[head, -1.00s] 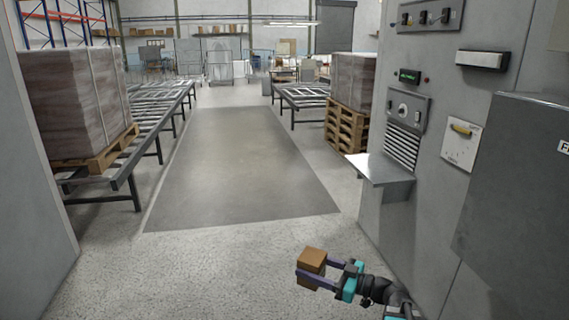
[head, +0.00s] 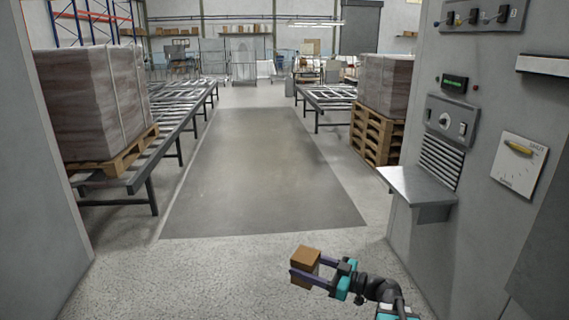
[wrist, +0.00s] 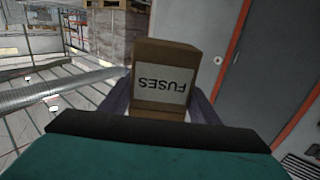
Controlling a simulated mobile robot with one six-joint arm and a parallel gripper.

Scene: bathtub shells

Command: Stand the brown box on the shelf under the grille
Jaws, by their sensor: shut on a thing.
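The brown box (head: 305,262) is held between the two fingers of my gripper (head: 312,274), low in the head view and above the speckled floor. In the wrist view the box (wrist: 163,75) fills the space between the fingers, and its white label reads FUSES upside down. The metal shelf (head: 418,188) juts from the grey cabinet front, up and to the right of my gripper and apart from it. The slatted grille (head: 440,162) is on the cabinet just above the shelf. The visible shelf top is bare.
A pallet with a wrapped load (head: 377,135) stands beyond the shelf. Roller conveyors (head: 185,125) run along the left. The floor in the middle is clear.

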